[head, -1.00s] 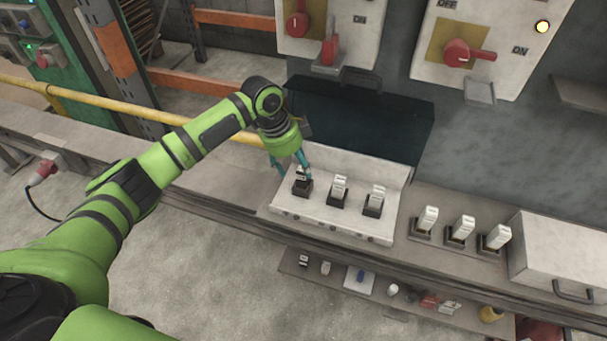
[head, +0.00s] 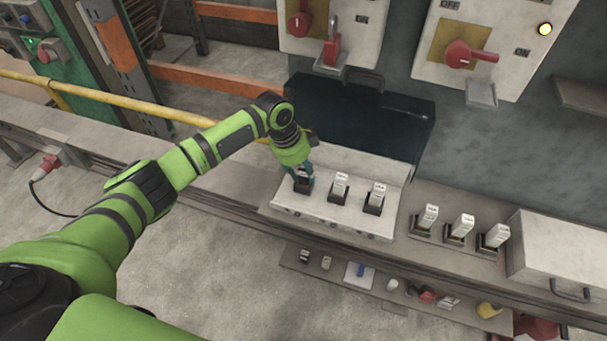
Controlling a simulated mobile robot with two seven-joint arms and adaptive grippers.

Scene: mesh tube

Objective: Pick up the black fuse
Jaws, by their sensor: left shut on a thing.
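My left gripper (head: 303,171) reaches down from the left over the leftmost fuse position on the white fuse panel (head: 285,200). It is shut on the black fuse (head: 303,180), which is largely hidden by the fingers. The fuse stands at the leftmost black holder (head: 302,189); I cannot tell whether it is still seated or slightly lifted. Two white fuses, one in the middle holder (head: 340,185) and one in the right holder (head: 377,192), stand to its right. My right gripper is not in view.
Several white fuses (head: 428,217) stand in black holders on the ledge to the right, beside a grey box with a handle (head: 560,255). A lower shelf (head: 292,257) holds small items. Red switches (head: 458,54) are on the wall boxes behind. An open dark cover (head: 355,115) stands behind the panel.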

